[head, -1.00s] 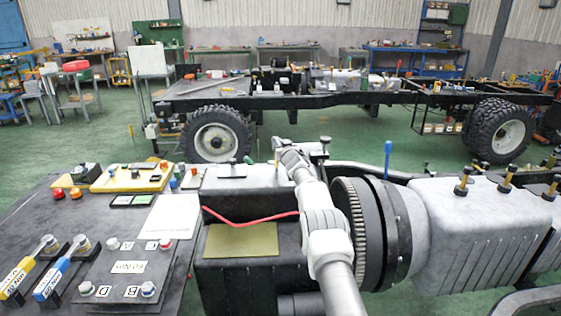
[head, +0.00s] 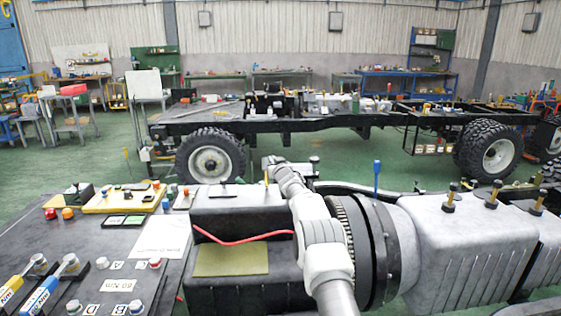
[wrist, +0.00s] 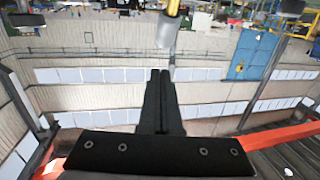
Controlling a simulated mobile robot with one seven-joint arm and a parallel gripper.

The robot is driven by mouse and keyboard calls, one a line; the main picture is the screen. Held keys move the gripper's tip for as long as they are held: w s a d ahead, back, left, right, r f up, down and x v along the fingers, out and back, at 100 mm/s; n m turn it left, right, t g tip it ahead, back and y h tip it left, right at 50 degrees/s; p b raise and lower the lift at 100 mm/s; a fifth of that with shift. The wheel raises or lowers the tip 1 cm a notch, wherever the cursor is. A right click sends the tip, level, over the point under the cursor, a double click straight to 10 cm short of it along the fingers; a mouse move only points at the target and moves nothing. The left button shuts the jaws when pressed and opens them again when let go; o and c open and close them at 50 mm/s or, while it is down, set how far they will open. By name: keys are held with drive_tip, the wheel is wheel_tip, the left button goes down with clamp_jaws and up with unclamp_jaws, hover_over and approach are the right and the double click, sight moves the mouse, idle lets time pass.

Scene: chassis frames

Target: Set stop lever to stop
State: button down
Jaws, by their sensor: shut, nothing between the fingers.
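A blue-handled lever (head: 376,180) stands upright beside the dark ring on the grey engine housing. A thin yellow-tipped rod (head: 267,176) stands by the dark box, close to the far end of my arm. Nothing marks either as the stop lever, so I cannot tell which it is. My arm reaches away over the dark box, and its gripper is not clearly visible in the head view. In the wrist view my gripper (wrist: 160,72) has its two black fingers together with nothing between them. A blurred grey cylinder with a yellow end (wrist: 172,12) shows beyond the fingertips, apparently apart from them.
A bench (head: 170,268) with buttons, sockets and yellow and blue torque wrenches is at the left. A red cable (head: 243,240) crosses the dark box. Grey housings (head: 455,240) with several yellow-stemmed black knobs fill the right. A truck chassis (head: 330,128) stands behind on the green floor.

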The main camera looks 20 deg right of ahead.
drive_tip(key=s+r+b, duration=0.1)
drive_tip(key=s+r, duration=0.3)
drive_tip(key=s, duration=0.4)
drive_tip(key=shift+r+b, duration=0.15)
drive_tip(key=shift+b, duration=0.2)
idle(0.3)
drive_tip(key=s+a+r+g+p, duration=0.1)
drive_tip(key=s+a+r+g, duration=0.1)
drive_tip(key=s+r, duration=0.45)
drive_tip(key=s+a+r+g+h+p, duration=0.1)
drive_tip(key=s+a+r+g, duration=0.15)
drive_tip(key=s, duration=0.65)
drive_tip(key=s+a+r+g+p, duration=0.1)
drive_tip(key=s+r, duration=0.4)
drive_tip(key=s, duration=0.2)
drive_tip(key=s+a+f+g+p, duration=0.1)
drive_tip(key=s+a+f+g, duration=0.1)
drive_tip(key=s, duration=1)
drive_tip(key=s+a+f+g+p, duration=0.1)
drive_tip(key=s+a+f+g, duration=0.1)
drive_tip(key=s, duration=1.1)
drive_tip(key=s+a+f+g+y+p, duration=0.1)
drive_tip(key=s+a+f+g, duration=0.1)
drive_tip(key=s, duration=1)
drive_tip(key=shift+s+a+f, duration=0.15)
drive_tip(key=shift+s+f, duration=0.05)
drive_tip(key=shift+f, duration=0.4)
